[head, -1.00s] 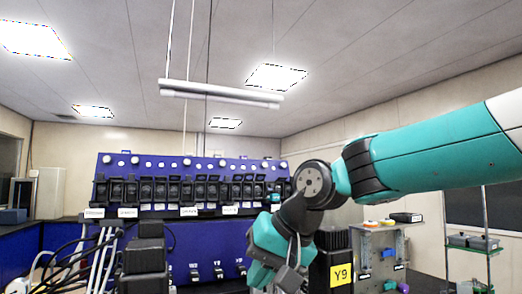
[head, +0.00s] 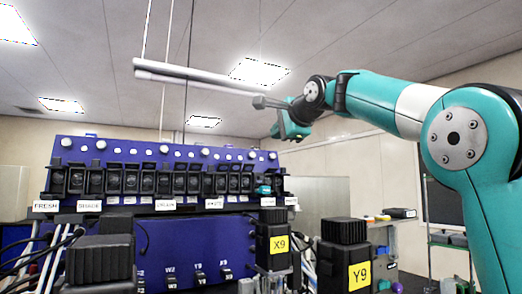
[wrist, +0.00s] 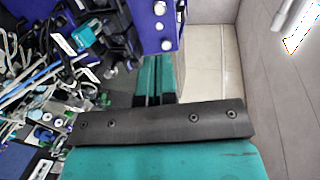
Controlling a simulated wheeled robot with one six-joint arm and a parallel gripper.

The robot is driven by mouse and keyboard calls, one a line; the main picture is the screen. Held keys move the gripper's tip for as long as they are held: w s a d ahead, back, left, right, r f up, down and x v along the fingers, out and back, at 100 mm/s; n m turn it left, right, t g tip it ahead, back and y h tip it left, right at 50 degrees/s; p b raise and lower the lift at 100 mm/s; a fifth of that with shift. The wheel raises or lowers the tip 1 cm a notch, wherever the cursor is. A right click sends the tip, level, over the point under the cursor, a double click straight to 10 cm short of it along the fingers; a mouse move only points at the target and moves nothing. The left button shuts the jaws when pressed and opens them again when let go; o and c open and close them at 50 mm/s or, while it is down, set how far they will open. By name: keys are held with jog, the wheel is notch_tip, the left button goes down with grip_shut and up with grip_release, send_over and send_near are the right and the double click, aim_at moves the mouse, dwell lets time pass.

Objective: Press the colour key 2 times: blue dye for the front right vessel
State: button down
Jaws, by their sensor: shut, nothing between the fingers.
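My gripper (head: 291,126) is raised above the right end of a blue panel (head: 200,240), apart from it. In the wrist view its two teal fingers (wrist: 153,64) lie side by side, shut and empty. The panel carries a row of black key-like units (head: 148,181) with white labels beneath. One label (head: 46,206) at the left reads FRESH; the others are too small to read surely. A teal piece (head: 264,189) sits near the row's right end. I cannot tell which unit is the colour key. No vessel or blue dye is clearly identifiable.
Black boxes with yellow tags X9 (head: 273,219) and Y9 (head: 345,230) stand before the panel's right side. Another black box (head: 100,262) stands front left, near cables. A hanging bar lamp (head: 190,77) is close to my gripper. A shelf (head: 465,246) stands at the right.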

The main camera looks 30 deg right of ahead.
aim_at(252, 155)
jog(key=p+x, duration=0.7)
jog(key=x, duration=0.6)
jog(key=shift+w, duration=0.15)
jog(key=shift+w+f, duration=0.1)
jog(key=shift+w, duration=0.1)
jog(key=shift+f, duration=0.1)
